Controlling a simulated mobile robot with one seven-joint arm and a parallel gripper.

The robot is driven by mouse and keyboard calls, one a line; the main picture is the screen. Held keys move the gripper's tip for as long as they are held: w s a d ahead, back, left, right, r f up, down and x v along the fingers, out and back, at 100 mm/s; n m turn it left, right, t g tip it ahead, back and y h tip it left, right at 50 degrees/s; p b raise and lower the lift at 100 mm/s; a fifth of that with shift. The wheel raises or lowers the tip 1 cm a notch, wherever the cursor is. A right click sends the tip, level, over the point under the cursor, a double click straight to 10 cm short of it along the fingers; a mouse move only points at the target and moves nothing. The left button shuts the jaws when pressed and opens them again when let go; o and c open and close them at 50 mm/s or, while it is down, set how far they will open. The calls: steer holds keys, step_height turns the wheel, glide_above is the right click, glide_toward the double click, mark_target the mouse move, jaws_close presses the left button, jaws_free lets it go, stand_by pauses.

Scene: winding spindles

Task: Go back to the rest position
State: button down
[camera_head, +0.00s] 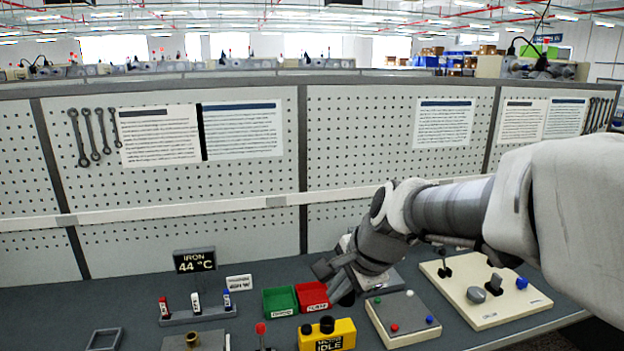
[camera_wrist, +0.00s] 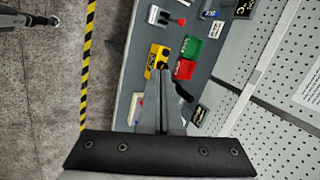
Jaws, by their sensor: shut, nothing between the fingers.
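My arm reaches in from the right in the head view, over the back part of the workbench (camera_head: 120,286). My gripper (camera_head: 335,282) hangs just right of the red bin (camera_head: 312,295) and behind the yellow box (camera_head: 327,335) with a screen reading IDLE. In the wrist view my gripper (camera_wrist: 162,80) points toward the yellow box (camera_wrist: 157,57) and the red bin (camera_wrist: 184,69). Its fingers are together with nothing between them. The green bin (camera_head: 280,302) stands left of the red one.
A grey button panel (camera_head: 402,318) and a cream panel (camera_head: 480,290) with knobs lie to the right. A display (camera_head: 194,260) reading 44 °C and a rack (camera_head: 197,314) with several small bottles stand left. A pegboard wall (camera_head: 400,130) closes the back.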

steer(key=s+d+n+h, duration=0.1)
steer(key=s+d+n, duration=0.4)
steer(key=s, duration=0.4)
steer(key=s+d+n+h, duration=0.2)
steer(key=s+d+n, duration=0.2)
steer(key=s+n, duration=0.3)
steer(key=shift+s+d+r+n+t+b, duration=0.35)
steer(key=shift+s+d+b, duration=0.1)
steer(key=shift+s, duration=0.6)
